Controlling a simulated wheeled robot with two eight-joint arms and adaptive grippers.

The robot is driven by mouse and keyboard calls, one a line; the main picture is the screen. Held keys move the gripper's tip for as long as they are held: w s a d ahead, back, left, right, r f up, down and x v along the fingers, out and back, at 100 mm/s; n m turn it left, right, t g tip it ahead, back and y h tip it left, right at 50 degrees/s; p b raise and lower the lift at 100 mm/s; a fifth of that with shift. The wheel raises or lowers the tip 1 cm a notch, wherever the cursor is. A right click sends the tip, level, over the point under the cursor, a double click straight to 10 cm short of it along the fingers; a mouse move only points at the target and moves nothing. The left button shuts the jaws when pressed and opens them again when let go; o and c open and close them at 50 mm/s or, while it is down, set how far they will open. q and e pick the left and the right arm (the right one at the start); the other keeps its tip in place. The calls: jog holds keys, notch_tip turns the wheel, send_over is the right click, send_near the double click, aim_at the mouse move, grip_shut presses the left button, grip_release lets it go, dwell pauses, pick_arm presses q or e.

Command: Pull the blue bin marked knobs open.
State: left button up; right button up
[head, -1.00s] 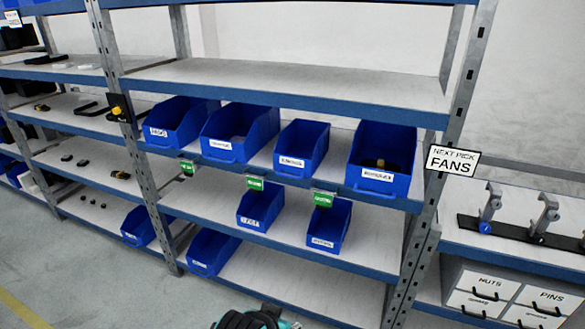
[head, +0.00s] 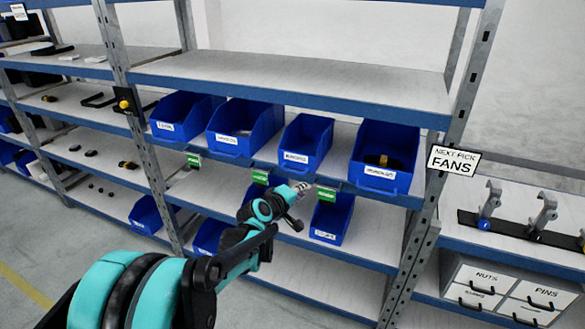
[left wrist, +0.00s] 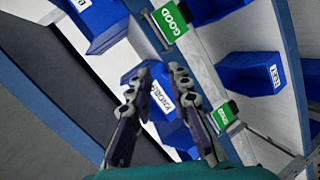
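The blue bin marked knobs (left wrist: 162,97) shows in the left wrist view, with its white label between my fingers. In the head view it appears to be the right-hand bin (head: 335,222) on the middle shelf, though its label is too small to read there. It sits on the shelf, below a green tag. My left gripper (left wrist: 161,80) is open, its two fingers apart with nothing between them. In the head view the gripper (head: 302,190) is just left of that bin and in front of the shelf; contact cannot be told. My right gripper is out of view.
Several blue bins stand on the shelf above, including one (head: 385,160) at the right. Green tags (head: 327,194) hang from that shelf's edge. A metal upright (head: 425,225) stands to the right, beside labelled drawers (head: 480,285). The shelf right of the bin is bare.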

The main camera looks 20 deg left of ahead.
aim_at(292, 172)
pick_arm(q)
jog(key=w+a+f+n, duration=0.1)
jog(key=w+a, duration=0.2)
jog(key=w, duration=0.1)
jog(key=w+a+f+n+t+y, duration=0.1)
jog(key=w+a+n, duration=0.1)
jog(key=w, duration=0.3)
jog(key=w+a+f+n+t+b, duration=0.1)
jog(key=w+a+n, duration=0.1)
jog(key=w, duration=0.3)
jog(key=shift+w+a+f+y, duration=0.1)
jog(key=shift+a+f+y, duration=0.1)
jog(key=shift+a, duration=0.25)
jog(key=shift+w+a+f+y, duration=0.1)
jog(key=shift+a+f, duration=0.1)
jog(key=shift+a, duration=0.25)
jog(key=shift+s, duration=0.1)
grip_shut()
